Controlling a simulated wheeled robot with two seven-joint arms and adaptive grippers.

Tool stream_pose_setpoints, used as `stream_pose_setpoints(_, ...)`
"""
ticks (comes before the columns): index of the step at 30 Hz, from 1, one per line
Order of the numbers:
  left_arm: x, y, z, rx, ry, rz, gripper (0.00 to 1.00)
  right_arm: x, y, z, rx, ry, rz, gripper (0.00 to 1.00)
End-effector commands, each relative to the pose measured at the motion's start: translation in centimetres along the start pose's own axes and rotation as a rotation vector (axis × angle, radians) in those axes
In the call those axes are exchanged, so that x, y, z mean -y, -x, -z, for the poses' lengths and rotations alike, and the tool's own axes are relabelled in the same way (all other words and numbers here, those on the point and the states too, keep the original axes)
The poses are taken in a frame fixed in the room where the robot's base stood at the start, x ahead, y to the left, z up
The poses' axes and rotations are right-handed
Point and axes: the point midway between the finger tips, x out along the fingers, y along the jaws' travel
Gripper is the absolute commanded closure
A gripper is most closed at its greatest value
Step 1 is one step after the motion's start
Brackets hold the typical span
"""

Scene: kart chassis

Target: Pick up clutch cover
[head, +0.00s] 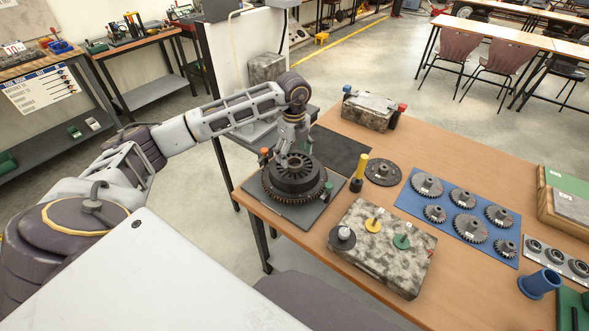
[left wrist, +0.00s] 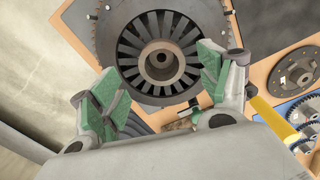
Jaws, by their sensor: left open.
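The clutch cover (head: 294,178), a dark round part with radial fingers around a central hub, sits on a toothed ring on a dark square plate (head: 270,212) at the table's left corner. In the left wrist view the clutch cover (left wrist: 130,42) fills the top middle, with its hub facing the camera. My left gripper (head: 293,158) is directly above the cover, pointing down. In the wrist view its green-padded fingers (left wrist: 160,95) are spread apart with nothing between them, over the cover's near side. Whether they touch it I cannot tell. My right gripper is not in view.
Small orange and green-topped posts (head: 328,189) stand at the plate's edges. A yellow-handled tool (head: 359,172) and a clutch disc (head: 383,172) are to the right. A mottled block (head: 380,265) with pegs is in front, and a blue gear mat (head: 410,203) lies further right.

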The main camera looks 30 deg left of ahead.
Motion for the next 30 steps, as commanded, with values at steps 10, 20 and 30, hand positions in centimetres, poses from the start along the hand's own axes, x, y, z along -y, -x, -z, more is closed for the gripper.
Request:
stream_pose_setpoints(10, 0.2, -3.0, -0.1, 0.001, 0.001, 0.000, 0.23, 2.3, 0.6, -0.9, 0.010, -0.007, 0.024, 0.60)
stream_pose_setpoints(20, 0.2, -3.1, -0.1, 0.001, 0.001, 0.001, 0.23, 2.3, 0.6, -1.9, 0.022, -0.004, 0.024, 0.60)
stream_pose_setpoints(30, 0.2, -3.1, -0.1, 0.001, 0.001, 0.001, 0.48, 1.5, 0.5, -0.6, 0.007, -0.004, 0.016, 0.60)
